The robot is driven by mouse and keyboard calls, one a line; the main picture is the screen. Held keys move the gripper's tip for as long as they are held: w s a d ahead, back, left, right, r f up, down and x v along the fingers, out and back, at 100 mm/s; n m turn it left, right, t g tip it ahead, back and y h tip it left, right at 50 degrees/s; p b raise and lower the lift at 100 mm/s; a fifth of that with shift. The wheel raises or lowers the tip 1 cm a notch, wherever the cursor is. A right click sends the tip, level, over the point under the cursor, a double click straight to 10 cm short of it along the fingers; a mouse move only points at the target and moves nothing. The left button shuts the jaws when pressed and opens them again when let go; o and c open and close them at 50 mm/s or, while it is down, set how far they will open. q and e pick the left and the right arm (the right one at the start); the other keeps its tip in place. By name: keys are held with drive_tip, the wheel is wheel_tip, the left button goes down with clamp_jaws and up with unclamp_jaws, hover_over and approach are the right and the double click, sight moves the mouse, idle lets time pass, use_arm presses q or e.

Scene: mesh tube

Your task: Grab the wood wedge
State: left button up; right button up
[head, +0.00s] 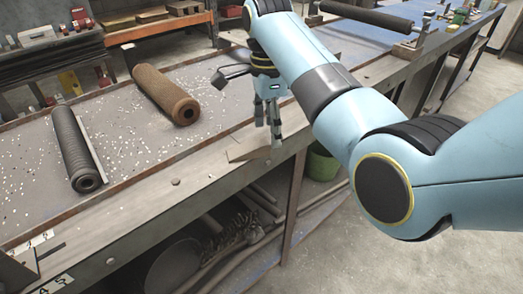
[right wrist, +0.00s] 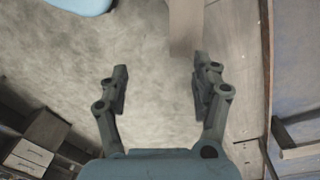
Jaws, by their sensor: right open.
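The wood wedge (head: 243,150) appears as a small tan-grey piece at the front edge of the workbench in the head view. My right gripper (head: 275,138) points down just to the right of it, its fingertips overlapping the wedge's right end in the picture. In the right wrist view a flat brown wooden piece (right wrist: 186,28), apparently the wedge, enters from the top, just beyond the right fingertip. The right gripper (right wrist: 160,70) is open there, with nothing between its fingers. Contact cannot be told. My left gripper is out of view.
On the workbench (head: 130,215) lie a brown mesh tube (head: 165,95) and a dark ribbed tube (head: 75,150) among white bits. A black roller (head: 365,15) lies at the back right. Below are a green bin (head: 322,165) and a cluttered shelf. Floor at right is open.

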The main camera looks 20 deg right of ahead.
sight(257, 142)
drive_tip(key=shift+t, duration=0.3)
drive_tip(key=w+r, duration=0.1)
drive_tip(key=w+a+r, duration=0.1)
drive_tip(key=w+r, duration=0.1)
drive_tip(key=shift+w+a+r, duration=0.15)
drive_tip(key=shift+w+a, duration=0.05)
drive_tip(key=shift+a, duration=0.2)
drive_tip(key=shift+w+a+f, duration=0.1)
drive_tip(key=shift+f, duration=0.2)
wheel_tip(257, 142, down, 4)
drive_tip(key=shift+r, duration=0.15)
drive_tip(key=f, duration=0.5)
drive_tip(key=shift+s+f, duration=0.25)
drive_tip(key=shift+f, duration=0.15)
drive_tip(key=shift+c, duration=0.5)
drive_tip(key=c, duration=1.1)
